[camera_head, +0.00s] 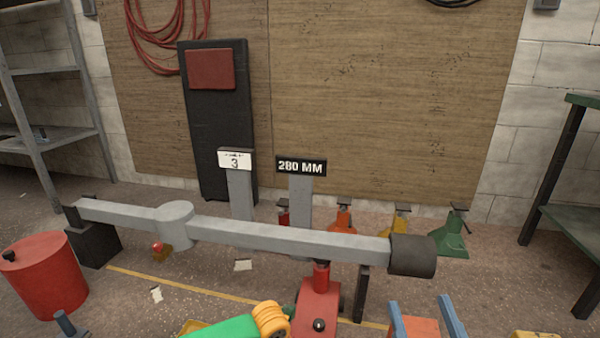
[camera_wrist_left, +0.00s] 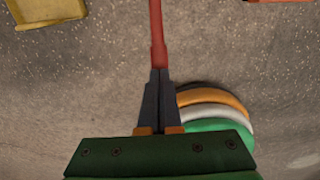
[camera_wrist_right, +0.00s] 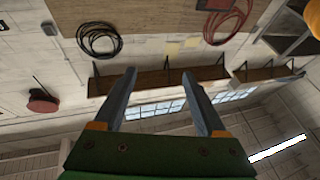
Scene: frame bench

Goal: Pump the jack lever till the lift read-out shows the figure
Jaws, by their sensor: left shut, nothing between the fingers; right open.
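The red jack (camera_head: 316,305) stands below the grey beam (camera_head: 300,238); whether its top touches the beam is unclear. A black plate (camera_head: 301,167) reads 280 MM. A white card (camera_head: 235,160) shows a 3 under small unreadable print. In the left wrist view a red lever (camera_wrist_left: 156,35) runs up from the fingertips of my left gripper (camera_wrist_left: 160,75). That gripper is shut with its tips at the lever's end, not gripping it; the head view does not show its fingers. My right gripper (camera_head: 425,308) is open and empty, its fingers pointing up; its wrist view also shows it (camera_wrist_right: 160,85).
The beam has a dark cylinder (camera_head: 412,256) at its right end and a black block (camera_head: 92,242) at its left. Several coloured stands (camera_head: 450,238) line the back wall. A red drum (camera_head: 47,275) is at left, a green bench (camera_head: 578,220) at right.

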